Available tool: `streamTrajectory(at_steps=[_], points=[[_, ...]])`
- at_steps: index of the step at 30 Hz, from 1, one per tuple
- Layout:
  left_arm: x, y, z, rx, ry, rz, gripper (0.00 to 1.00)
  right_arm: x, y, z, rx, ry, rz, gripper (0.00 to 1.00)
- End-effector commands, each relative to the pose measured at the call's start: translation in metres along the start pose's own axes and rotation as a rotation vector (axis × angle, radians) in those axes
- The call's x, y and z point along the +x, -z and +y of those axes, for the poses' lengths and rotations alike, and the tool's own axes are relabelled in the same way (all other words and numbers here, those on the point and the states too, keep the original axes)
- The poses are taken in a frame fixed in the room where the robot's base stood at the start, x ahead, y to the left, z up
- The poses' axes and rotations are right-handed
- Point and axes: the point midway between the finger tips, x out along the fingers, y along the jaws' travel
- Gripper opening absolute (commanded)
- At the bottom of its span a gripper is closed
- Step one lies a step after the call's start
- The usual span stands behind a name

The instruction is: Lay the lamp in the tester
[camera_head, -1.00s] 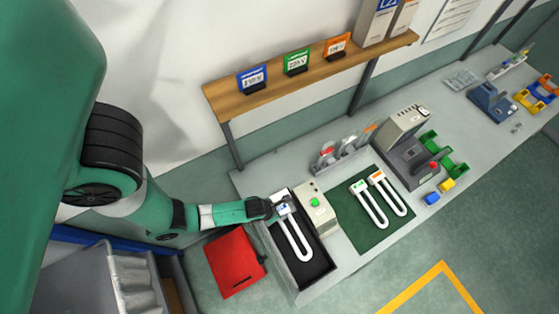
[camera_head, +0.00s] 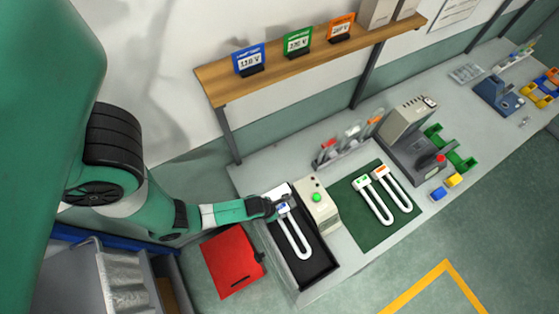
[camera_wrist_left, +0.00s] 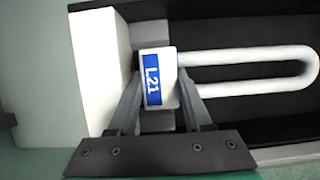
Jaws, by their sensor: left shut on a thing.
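A white U-shaped lamp (camera_head: 296,238) with a blue label lies over the dark bed of the tester (camera_head: 318,268). In the left wrist view the lamp (camera_wrist_left: 245,56) has its base on the left, marked L21, and its bent tube reaches right over the black bed (camera_wrist_left: 240,28). My left gripper (camera_head: 276,208) is shut on the lamp's base; its two fingers (camera_wrist_left: 158,100) show on either side of the base. The white block at the tester's end (camera_wrist_left: 100,70) is beside the base. I cannot tell whether the base touches it. My right gripper is not in view.
A box with a green button (camera_head: 317,198) stands right of the tester bed. Two more lamps (camera_head: 377,203) lie on a green mat (camera_head: 350,215). A red case (camera_head: 232,262) is at the left. A shelf (camera_head: 300,62) with voltage signs is above.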

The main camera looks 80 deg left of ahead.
Motion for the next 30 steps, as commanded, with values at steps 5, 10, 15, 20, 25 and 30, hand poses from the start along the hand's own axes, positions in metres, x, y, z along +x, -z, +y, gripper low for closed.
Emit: streamTrajectory(at_steps=[5,10,15,20,25,30], points=[[0.001,0.004,0.002,0.002,-0.007,0.009,0.00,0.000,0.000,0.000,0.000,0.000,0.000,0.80],[0.001,0.004,0.003,0.002,-0.008,0.010,0.00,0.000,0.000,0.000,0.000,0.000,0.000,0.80],[0.001,0.005,0.003,0.002,-0.008,0.011,0.66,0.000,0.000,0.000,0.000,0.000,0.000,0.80],[-0.003,0.005,0.003,0.003,-0.009,0.012,0.84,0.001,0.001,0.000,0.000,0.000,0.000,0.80],[-0.031,0.003,0.001,0.003,-0.007,0.009,0.84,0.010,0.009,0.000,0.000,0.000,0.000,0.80],[-0.061,0.002,-0.002,0.003,-0.004,0.005,0.84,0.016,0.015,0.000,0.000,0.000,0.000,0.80]])
